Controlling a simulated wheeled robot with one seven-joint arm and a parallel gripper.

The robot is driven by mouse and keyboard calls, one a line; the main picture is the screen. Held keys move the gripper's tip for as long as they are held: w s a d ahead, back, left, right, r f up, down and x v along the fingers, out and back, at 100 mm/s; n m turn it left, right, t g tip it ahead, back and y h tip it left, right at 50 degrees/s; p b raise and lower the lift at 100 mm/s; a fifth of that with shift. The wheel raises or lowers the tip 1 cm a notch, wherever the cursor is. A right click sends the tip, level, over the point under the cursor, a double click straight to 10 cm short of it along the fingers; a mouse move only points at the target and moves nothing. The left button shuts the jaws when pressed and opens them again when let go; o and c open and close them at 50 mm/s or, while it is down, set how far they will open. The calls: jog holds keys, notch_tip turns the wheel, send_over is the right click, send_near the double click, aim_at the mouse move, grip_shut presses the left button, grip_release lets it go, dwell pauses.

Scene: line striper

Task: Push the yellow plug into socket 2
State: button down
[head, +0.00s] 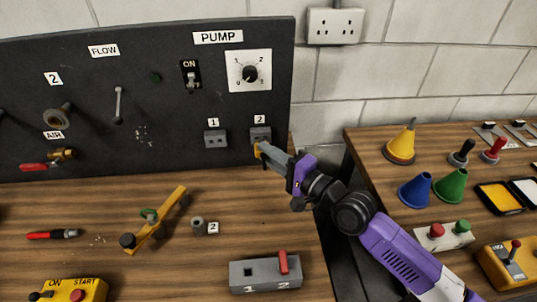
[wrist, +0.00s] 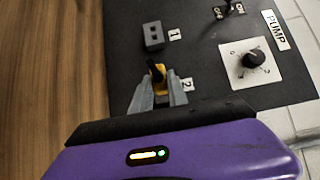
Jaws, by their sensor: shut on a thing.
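The grey socket 2 (head: 260,132) sits low on the dark panel, under its "2" label. My gripper (head: 261,151) reaches in from the right, with its fingertips just below and in front of socket 2. It is shut on the yellow plug (head: 257,149), which shows only as a small yellow patch in the head view. In the wrist view the yellow plug (wrist: 158,73), with a black part, sits between the two grey fingers, beside the "2" label. The fingers and plug mostly hide socket 2 there. I cannot tell whether the plug touches or enters the socket.
Grey socket 1 (head: 215,139) is left of socket 2. The PUMP dial (head: 249,71) and ON switch (head: 190,76) are above. A grey box with a red lever (head: 265,271) stands on the bench below.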

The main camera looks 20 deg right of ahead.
jog(key=shift+w+d, duration=0.2)
jog(key=shift+w, duration=0.4)
jog(key=shift+w+d, duration=0.2)
jog(key=shift+w, duration=0.4)
dwell(1.0)
jog(key=c, duration=1.2)
grip_release()
jog(key=shift+o, duration=0.4)
jog(key=shift+o, duration=1.1)
jog(key=b+v, duration=0.2)
jog(key=v, duration=0.5)
